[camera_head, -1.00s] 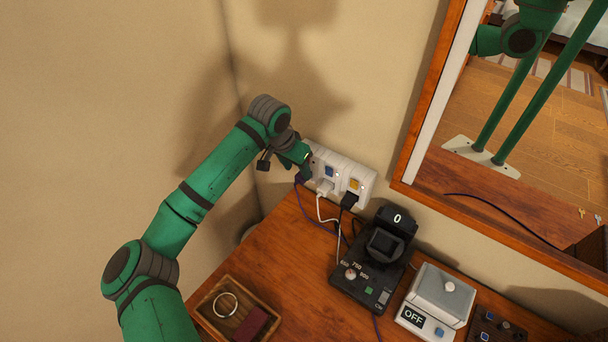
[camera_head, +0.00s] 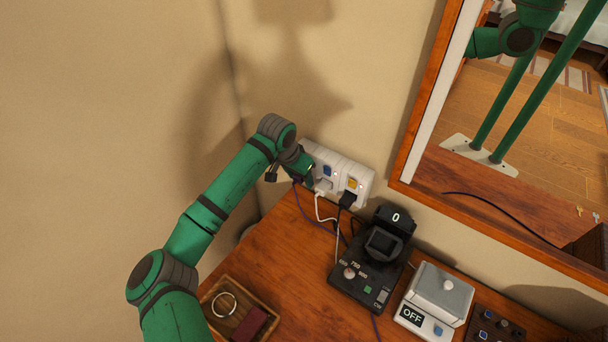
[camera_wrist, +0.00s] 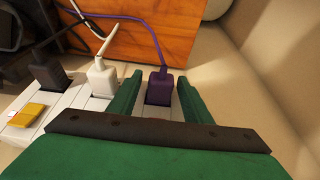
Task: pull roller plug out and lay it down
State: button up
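A purple plug (camera_wrist: 160,86) with a purple cord sits in the white power strip (camera_head: 338,171) on the wall. A white plug (camera_wrist: 101,78) and a black plug (camera_wrist: 49,77) sit in the same strip; the black one also shows in the head view (camera_head: 347,199). No label shows which plug is the roller's. My gripper (camera_wrist: 157,95) is open with one finger on each side of the purple plug. A gap shows between the left finger and the plug. In the head view my gripper (camera_head: 304,174) is at the strip's left end and mostly hides the purple plug.
A black device with a display reading 0 (camera_head: 372,270) and a grey-white box marked OFF (camera_head: 436,299) stand on the wooden top. A wooden tray (camera_head: 270,307) holds a ring and a dark red block. Bare wood (camera_head: 295,245) lies between tray and strip. A wood-framed mirror (camera_head: 412,142) is at right.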

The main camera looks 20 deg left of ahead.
jog(key=shift+s+a, duration=0.1)
jog(key=c, duration=1)
jog(key=shift+s+a, duration=0.25)
jog(key=shift+s, duration=0.6)
jog(key=shift+s+a, duration=0.3)
jog(key=shift+s, duration=0.5)
jog(key=shift+s+a, duration=0.25)
jog(key=shift+s, duration=0.6)
jog(key=shift+s+a, duration=0.2)
jog(key=shift+s, duration=0.05)
jog(key=shift+d, duration=0.1)
